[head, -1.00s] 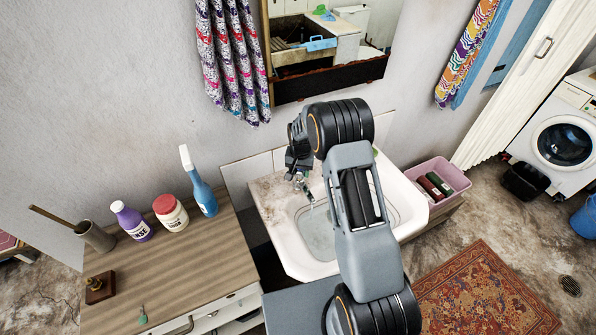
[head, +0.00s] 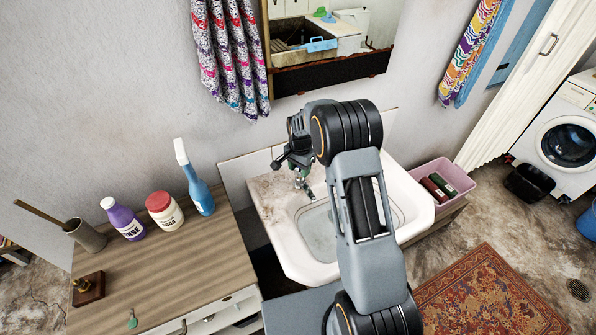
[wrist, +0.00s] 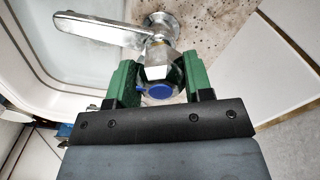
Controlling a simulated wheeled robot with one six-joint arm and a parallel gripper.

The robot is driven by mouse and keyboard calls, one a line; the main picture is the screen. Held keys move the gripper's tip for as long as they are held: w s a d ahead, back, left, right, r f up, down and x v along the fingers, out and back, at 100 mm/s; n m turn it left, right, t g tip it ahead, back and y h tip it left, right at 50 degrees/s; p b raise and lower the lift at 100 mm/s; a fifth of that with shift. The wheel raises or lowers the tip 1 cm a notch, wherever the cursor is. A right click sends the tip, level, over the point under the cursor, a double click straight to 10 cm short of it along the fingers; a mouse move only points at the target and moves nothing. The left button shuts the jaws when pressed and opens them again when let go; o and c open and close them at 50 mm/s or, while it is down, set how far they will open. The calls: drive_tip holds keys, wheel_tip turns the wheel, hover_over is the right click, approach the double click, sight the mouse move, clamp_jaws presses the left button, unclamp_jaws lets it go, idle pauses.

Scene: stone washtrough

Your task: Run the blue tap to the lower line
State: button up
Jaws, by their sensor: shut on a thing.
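The blue tap shows in the wrist view as a chrome body with a blue cap (wrist: 159,91) and a spout (wrist: 100,31) reaching left over the basin. My gripper (wrist: 160,82) has its green fingers on both sides of the tap's capped handle and is shut on it. In the head view the tap (head: 304,187) stands at the back left of the white basin (head: 292,262), partly hidden by my gripper. Faint lines run around the basin's inner wall (head: 396,212). My arm hides part of the basin, and I cannot tell the water level.
A pink crate (head: 452,172) stands right of the basin. A mirror (head: 335,45) hangs above. A patterned rug (head: 485,295) lies front right.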

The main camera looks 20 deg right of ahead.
drive_tip(key=shift+w+a+r+m, duration=0.1)
drive_tip(key=shift+m, duration=0.4)
drive_tip(key=o, duration=0.9)
wheel_tip(320, 180, up, 14)
drive_tip(key=shift+f+b, duration=0.1)
drive_tip(key=shift+b, duration=0.9)
